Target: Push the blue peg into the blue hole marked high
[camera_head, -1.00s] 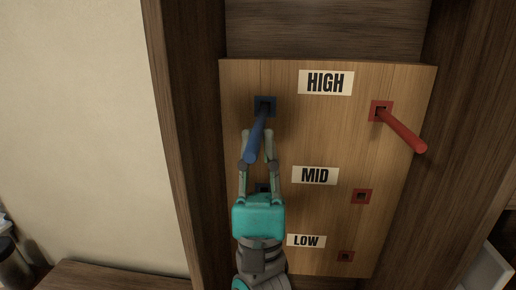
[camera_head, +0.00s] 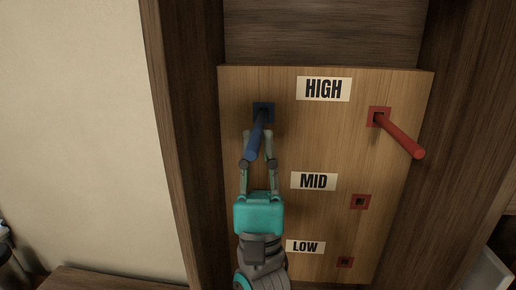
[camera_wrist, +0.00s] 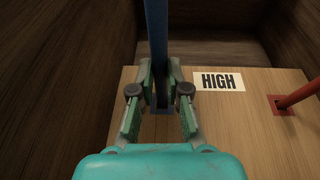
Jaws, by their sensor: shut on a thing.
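The blue peg (camera_head: 254,140) slants out from the blue-framed hole (camera_head: 263,107) left of the HIGH label (camera_head: 324,89). Its far end meets the dark opening; how deep it sits cannot be told. My gripper (camera_head: 257,136) is shut on the peg, its fingers on either side near the hole. In the wrist view the peg (camera_wrist: 156,35) rises between the fingertips (camera_wrist: 160,75). Below them part of the blue frame (camera_wrist: 163,111) shows, with the opening mostly hidden.
A red peg (camera_head: 398,134) juts from the red hole (camera_head: 379,117) at right. The wooden board (camera_head: 310,150) also has empty red holes beside MID (camera_head: 313,181) and LOW (camera_head: 305,246). Dark wood walls flank the board.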

